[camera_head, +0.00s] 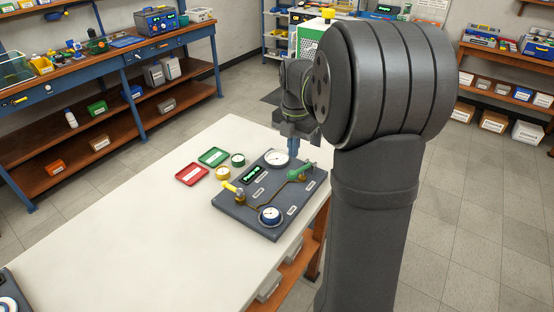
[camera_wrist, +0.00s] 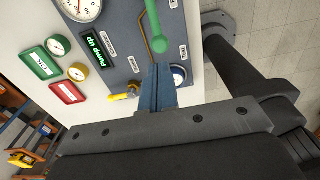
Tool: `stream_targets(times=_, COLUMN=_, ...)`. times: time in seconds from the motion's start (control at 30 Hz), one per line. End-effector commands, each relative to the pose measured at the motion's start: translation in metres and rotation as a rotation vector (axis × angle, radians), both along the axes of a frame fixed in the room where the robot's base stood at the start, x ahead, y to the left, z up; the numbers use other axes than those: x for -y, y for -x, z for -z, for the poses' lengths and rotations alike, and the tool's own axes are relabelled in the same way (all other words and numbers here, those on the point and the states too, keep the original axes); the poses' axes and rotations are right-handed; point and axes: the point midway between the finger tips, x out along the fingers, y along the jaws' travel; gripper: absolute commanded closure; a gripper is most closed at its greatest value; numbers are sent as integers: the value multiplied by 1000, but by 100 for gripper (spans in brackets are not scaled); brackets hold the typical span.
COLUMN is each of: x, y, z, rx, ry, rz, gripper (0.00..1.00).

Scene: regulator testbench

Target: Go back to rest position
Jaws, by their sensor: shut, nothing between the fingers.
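The board (camera_head: 268,222) carries a large white dial, a lit green display (camera_head: 254,172), a yellow-handled valve (camera_head: 231,187), a green-handled valve (camera_head: 300,172) and a blue-rimmed dial (camera_head: 269,215). In the wrist view the green handle (camera_wrist: 155,25) lies just beyond the fingertips; I cannot tell whether they touch. My arm hides part of the background.
A red tray (camera_head: 192,174) and a green tray (camera_head: 214,157) lie left of the board, with two small gauges beside them. The white table (camera_head: 120,240) is clear at its front left. A dark device (camera_head: 12,295) sits at its left corner. Workbenches and shelves stand behind.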

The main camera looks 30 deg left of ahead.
Motion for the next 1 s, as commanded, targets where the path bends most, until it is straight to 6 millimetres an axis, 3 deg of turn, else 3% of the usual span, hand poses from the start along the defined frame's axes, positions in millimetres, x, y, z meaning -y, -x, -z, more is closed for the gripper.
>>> stream_targets(times=0.2, x=0, y=0, z=-14, rx=1, ry=-1, rz=0, gripper=100)
stream_targets(times=0.53, x=0, y=0, z=-13, rx=0, ry=0, rz=0, gripper=100)
stream_targets(times=1.0, x=0, y=0, z=44, rx=-2, ry=2, rz=0, gripper=100)
